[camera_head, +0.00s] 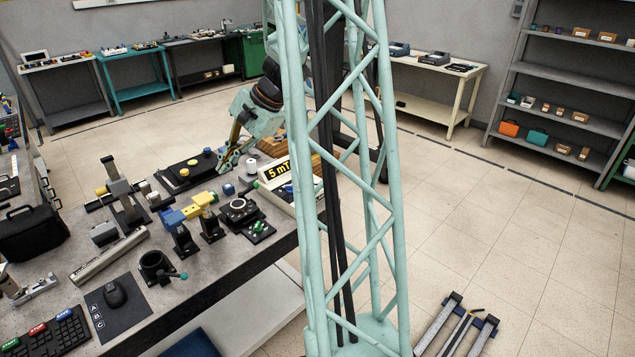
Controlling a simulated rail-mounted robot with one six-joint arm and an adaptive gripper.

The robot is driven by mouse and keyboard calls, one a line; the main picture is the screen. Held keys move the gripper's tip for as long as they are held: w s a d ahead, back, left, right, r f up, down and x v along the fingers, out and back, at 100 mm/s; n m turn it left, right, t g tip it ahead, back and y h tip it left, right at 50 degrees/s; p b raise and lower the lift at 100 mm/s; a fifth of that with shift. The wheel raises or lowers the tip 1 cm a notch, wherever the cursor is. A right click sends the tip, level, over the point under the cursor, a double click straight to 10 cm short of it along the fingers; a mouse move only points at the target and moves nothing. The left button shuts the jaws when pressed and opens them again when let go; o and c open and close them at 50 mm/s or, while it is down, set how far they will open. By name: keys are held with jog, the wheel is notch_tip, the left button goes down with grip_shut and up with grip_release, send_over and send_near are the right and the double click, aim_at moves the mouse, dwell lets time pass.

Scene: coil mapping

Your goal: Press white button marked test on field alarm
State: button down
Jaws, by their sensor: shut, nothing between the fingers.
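A cream box with a black display reading "5 mT" in yellow (277,172) stands near the right edge of the bench, partly behind my column. It looks like the field alarm. A small white piece (251,166) shows at its left end. I cannot read any "test" mark on it. My gripper (226,168) is shut and empty. It points down over the bench just left of the display box, apart from it in the picture. Its exact height above the bench is hard to tell.
My lattice column blocks the view right of the display box.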

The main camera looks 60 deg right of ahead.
jog(key=s+d+f+m+t+h, duration=0.1)
jog(key=s+d+f+m, duration=0.2)
jog(key=d, duration=0.9)
jog(key=s+d+f+m+t+h+p, duration=0.1)
jog(key=s+d+f, duration=0.4)
jog(key=d, duration=0.7)
jog(key=s+d+f+m+t+h, duration=0.1)
jog(key=s+d+f+m, duration=0.3)
jog(key=d, duration=0.8)
jog(key=shift+f+m+h, duration=0.2)
jog(key=shift+m+h, duration=0.5)
jog(key=shift+m, duration=0.2)
jog(key=shift+s+d+f, duration=0.1)
jog(key=shift+f+b, duration=0.5)
jog(key=shift+f, duration=2.35)
jog(key=shift+f+b, duration=1.3)
jog(key=shift+f, duration=0.1)
